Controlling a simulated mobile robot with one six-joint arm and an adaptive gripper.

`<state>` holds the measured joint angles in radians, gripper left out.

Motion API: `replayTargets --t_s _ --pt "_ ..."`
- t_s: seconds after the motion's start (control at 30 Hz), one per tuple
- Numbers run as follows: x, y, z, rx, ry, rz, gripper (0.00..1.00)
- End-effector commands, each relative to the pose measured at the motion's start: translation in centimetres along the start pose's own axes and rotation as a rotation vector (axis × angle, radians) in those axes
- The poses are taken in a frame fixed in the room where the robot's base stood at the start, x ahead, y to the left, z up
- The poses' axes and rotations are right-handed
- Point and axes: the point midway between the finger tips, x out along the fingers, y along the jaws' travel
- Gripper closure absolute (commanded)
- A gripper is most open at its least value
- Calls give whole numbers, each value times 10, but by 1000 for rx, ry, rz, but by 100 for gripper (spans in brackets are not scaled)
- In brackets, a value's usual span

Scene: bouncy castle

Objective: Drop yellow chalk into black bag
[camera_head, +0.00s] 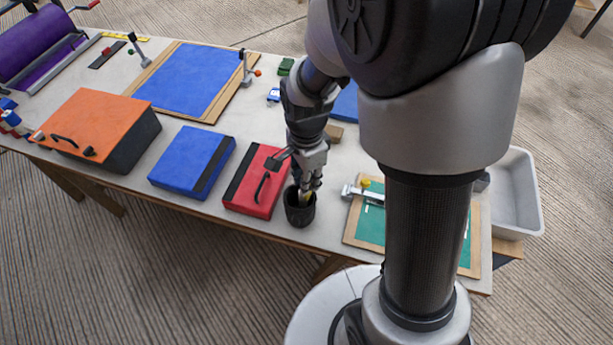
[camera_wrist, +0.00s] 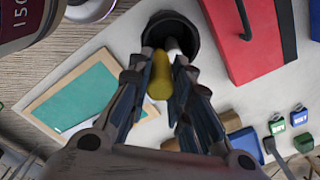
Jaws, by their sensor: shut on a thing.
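The yellow chalk (camera_wrist: 160,76) is a thick stick held between the fingers of my gripper (camera_wrist: 164,62) in the wrist view. My gripper is shut on it. The chalk points toward a round, open black container (camera_wrist: 187,22), the only bag-like black thing I can make out. In the head view the black container (camera_head: 300,213) stands upright at the front edge of the table, and my gripper (camera_head: 309,188) is right over its opening. A pale, white stick-like thing (camera_wrist: 173,46) shows by the container's mouth. Whether the chalk's tip is inside the rim I cannot tell.
A red box (camera_head: 256,182) stands close left of the container. A green board (camera_head: 371,222) with a wooden frame lies to its right. A blue box (camera_head: 191,162) and an orange box (camera_head: 97,123) are further left. A grey bin (camera_head: 513,195) stands at the right end.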

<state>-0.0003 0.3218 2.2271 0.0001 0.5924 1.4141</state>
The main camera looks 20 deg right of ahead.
Motion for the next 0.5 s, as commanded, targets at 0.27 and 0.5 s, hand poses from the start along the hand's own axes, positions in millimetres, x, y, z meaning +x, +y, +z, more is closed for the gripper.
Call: replayTargets --t_s 0.27,0.5 --pt "0 0 0 0 0 0 65" --pt "0 0 0 0 0 0 58"
